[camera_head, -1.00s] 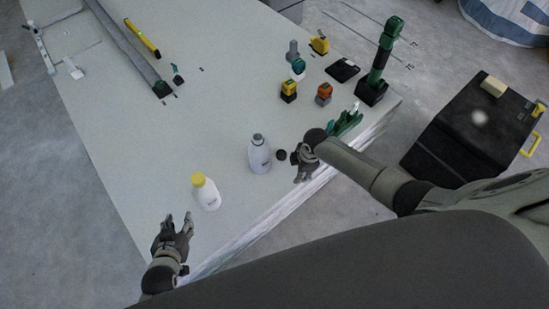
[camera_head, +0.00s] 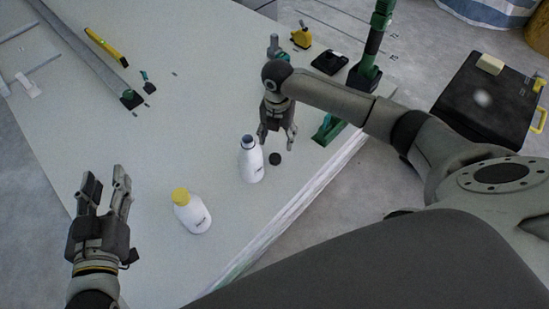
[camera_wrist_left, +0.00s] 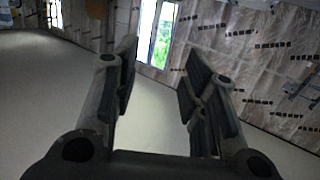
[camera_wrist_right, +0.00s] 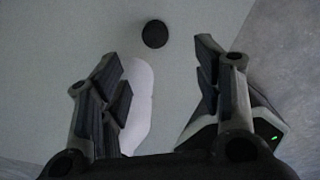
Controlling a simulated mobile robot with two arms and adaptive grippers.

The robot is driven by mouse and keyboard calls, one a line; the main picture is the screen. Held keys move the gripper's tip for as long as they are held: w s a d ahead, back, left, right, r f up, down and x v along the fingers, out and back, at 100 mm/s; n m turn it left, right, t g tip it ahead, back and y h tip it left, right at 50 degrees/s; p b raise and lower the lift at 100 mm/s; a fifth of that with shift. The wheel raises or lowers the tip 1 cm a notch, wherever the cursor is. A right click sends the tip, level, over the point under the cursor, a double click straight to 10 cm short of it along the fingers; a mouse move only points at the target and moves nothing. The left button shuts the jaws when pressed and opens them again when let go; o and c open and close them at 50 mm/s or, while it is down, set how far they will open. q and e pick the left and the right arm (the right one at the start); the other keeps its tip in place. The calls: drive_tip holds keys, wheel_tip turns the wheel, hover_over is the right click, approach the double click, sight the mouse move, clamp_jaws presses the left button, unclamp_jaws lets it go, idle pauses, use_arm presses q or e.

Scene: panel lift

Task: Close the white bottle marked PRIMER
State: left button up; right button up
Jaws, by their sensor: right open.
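A white bottle (camera_head: 251,165) with a dark open-looking neck stands upright on the table; its label is too small to read. A round dark cap (camera_head: 275,159) lies on the table just right of it. A second white bottle (camera_head: 194,215) with a yellow cap stands to the left. My right gripper (camera_head: 277,141) is open and empty, pointing down above the table beside the dark-necked bottle. In the right wrist view the cap (camera_wrist_right: 154,34) lies beyond the fingertips and the white bottle (camera_wrist_right: 138,105) is partly behind the left finger. My left gripper (camera_head: 105,178) is open and empty, left of the bottles.
A green holder (camera_head: 328,129), a black tray-like item (camera_head: 329,62), a yellow tape measure (camera_head: 301,38) and a tall green-black tool (camera_head: 371,58) stand at the back right. A long grey bar (camera_head: 88,57) and yellow level (camera_head: 106,46) lie at the back left.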

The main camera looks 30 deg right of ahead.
drive_tip(key=b, duration=0.2)
hover_over(276, 158)
wheel_tip(276, 158, down, 5)
drive_tip(key=shift+s+f, duration=0.15)
drive_tip(key=shift+f, duration=0.05)
use_arm(q)
wheel_tip(276, 158, up, 9)
drive_tip(key=d+t+h, duration=0.1)
drive_tip(key=t+h, duration=0.1)
drive_tip(key=t, duration=0.3)
drive_tip(key=shift+s+r+t, duration=0.2)
drive_tip(key=shift+s+t, duration=0.1)
drive_tip(key=shift+s, duration=0.1)
use_arm(e)
drive_tip(key=shift+f, duration=0.15)
use_arm(q)
drive_tip(key=shift+d, duration=0.1)
